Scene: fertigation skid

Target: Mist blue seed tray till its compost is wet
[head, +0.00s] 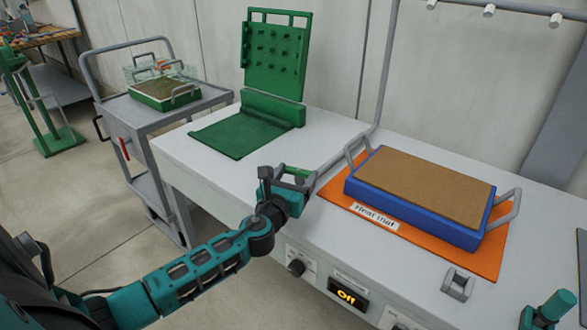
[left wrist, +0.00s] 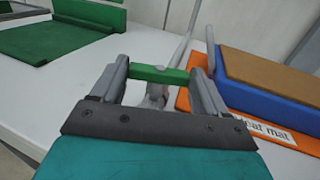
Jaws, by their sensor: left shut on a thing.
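The blue seed tray (head: 412,213) sits on the orange heat mat (head: 493,262) at the right of the bench. Its compost (head: 425,187) looks light brown and even. The tray's side also shows in the left wrist view (left wrist: 250,100). A grey pipe (head: 345,155) runs along the bench and rises to an overhead bar with spray nozzles (head: 489,10). My left gripper (head: 293,176) is shut on a green handle (left wrist: 160,75) at the pipe's near end, left of the tray. No spray shows.
A green pegged stand (head: 273,55) with a green mat (head: 235,132) is at the back left. A grey trolley (head: 115,105) carries another tray (head: 165,92). The bench front has a knob (head: 297,267) and a display reading "Off" (head: 346,296). A grey bracket (head: 457,284) stands near the front edge.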

